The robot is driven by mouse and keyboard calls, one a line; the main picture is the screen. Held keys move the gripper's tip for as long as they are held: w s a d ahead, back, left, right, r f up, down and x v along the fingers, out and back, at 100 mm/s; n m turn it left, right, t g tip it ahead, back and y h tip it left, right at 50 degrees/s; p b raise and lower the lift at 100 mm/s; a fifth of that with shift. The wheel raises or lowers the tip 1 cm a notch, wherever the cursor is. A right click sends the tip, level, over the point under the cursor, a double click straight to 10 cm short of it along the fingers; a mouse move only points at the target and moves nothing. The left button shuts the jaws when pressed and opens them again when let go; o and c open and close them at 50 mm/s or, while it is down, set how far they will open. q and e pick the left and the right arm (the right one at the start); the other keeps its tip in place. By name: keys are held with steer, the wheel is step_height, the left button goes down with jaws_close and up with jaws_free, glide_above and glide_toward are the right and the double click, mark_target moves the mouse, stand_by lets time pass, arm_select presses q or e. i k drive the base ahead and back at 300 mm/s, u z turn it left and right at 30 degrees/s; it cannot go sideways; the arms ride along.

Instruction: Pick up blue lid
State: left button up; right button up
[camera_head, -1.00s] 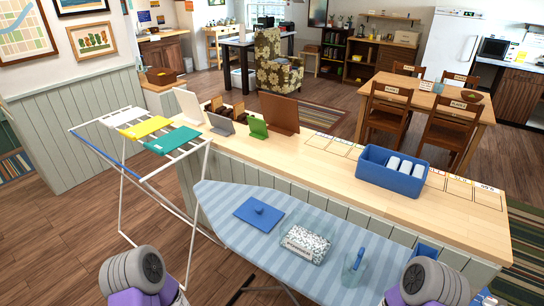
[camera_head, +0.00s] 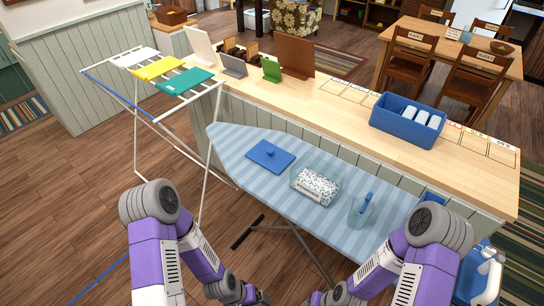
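The blue lid (camera_head: 280,160) is a flat square with a round knob on top. It lies flat near the left end of the blue-striped ironing board (camera_head: 232,140), with nothing touching it from above. A clear container (camera_head: 316,186) with a speckled black-and-white item inside sits just right of the lid. My two purple-and-grey arms reach in at the bottom, below the board's front edge. Their dark wrist parts show at the bottom edge, but the fingers of both grippers are out of the picture.
A clear cup (camera_head: 360,211) with a blue item stands on the board's right part. Behind the board runs a wooden counter (camera_head: 330,108) with a blue bin (camera_head: 407,121). A white drying rack (camera_head: 140,107) with coloured cloths stands left. A blue-and-white bottle (camera_head: 487,272) is at lower right.

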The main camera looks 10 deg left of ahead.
mark_target(271, 158)
steer(key=u, duration=1.9)
steer(key=i, duration=1.25)
steer(key=z, duration=3.4)
